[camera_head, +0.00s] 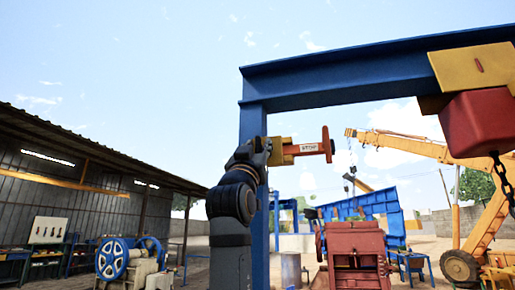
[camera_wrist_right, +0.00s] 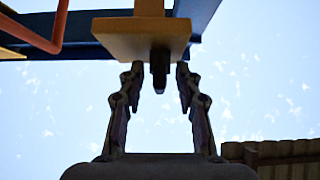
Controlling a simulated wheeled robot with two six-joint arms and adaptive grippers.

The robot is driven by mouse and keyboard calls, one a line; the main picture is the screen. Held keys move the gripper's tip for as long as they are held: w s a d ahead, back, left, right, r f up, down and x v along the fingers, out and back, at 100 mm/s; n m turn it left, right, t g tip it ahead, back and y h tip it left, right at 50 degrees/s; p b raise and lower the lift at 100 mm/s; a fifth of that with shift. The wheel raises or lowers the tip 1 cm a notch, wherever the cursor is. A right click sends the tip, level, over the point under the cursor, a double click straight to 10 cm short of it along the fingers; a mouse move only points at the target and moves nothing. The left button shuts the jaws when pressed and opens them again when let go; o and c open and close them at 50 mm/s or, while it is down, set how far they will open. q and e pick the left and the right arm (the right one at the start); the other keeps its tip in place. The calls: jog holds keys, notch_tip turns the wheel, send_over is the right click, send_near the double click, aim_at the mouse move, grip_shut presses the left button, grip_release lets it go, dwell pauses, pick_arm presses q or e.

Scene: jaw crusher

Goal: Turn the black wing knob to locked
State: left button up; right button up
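The black wing knob (camera_wrist_right: 159,70) points toward me from the yellow block (camera_wrist_right: 145,40) in the right wrist view. It looks narrow, seen nearly edge-on. My right gripper (camera_wrist_right: 158,76) is open, with one finger on each side of the knob and sky showing in both gaps. Its fingertips are close to the yellow block; I cannot tell whether they touch it. In the head view my right gripper (camera_head: 262,148) is at the blue post, left of the yellow block (camera_head: 285,151), and the knob is hidden there. My left gripper is not in view.
An orange-red bar marked STOP (camera_head: 308,148) extends right from the yellow block. The blue frame (camera_head: 253,118) stands behind my gripper. A red block (camera_head: 476,123) with a chain hangs at right. A red machine (camera_head: 356,250) stands lower right; a shed (camera_head: 80,170) is left.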

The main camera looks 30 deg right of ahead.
jog(key=v, duration=1.2)
